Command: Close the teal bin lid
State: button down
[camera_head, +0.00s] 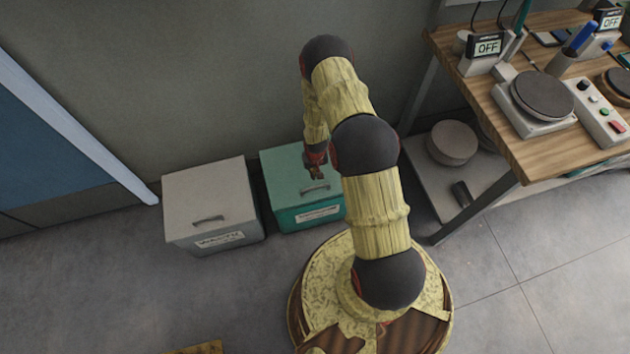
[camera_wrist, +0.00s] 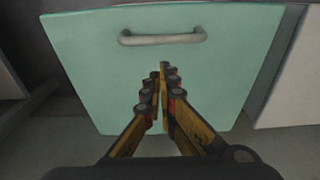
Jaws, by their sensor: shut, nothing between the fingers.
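The teal bin (camera_head: 322,223) stands on the floor against the wall, with a white label on its front. Its lid (camera_head: 285,180) lies flat across the top, and I see no gap under it in the head view. The lid has a grey bar handle (camera_head: 314,188). My gripper (camera_head: 316,173) is above the lid, close to the handle. In the wrist view the teal lid (camera_wrist: 90,75) fills most of the picture, with the handle (camera_wrist: 162,39) beyond the fingertips. My gripper (camera_wrist: 163,72) is shut and empty there. I cannot tell whether it touches the lid.
A grey bin (camera_head: 205,195) with a shut lid stands just left of the teal bin. A wooden workbench (camera_head: 550,155) with devices is at the right, with a lower shelf holding a round grey object (camera_head: 452,142). The floor in front of the bins is mostly clear.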

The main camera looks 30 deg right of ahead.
jog(key=shift+s+a+f+b, duration=0.2)
jog(key=shift+s+f+b, duration=0.55)
jog(key=shift+f, duration=0.15)
jog(key=f+b, duration=0.1)
jog(key=s+f+b, duration=0.1)
jog(key=f, duration=0.1)
jog(key=shift+s+a+f, duration=0.1)
jog(key=shift+a+f, duration=0.05)
jog(key=shift+f, duration=0.15)
jog(key=shift+s, duration=0.1)
jog(key=shift+s+a, duration=0.1)
jog(key=shift+r, duration=0.1)
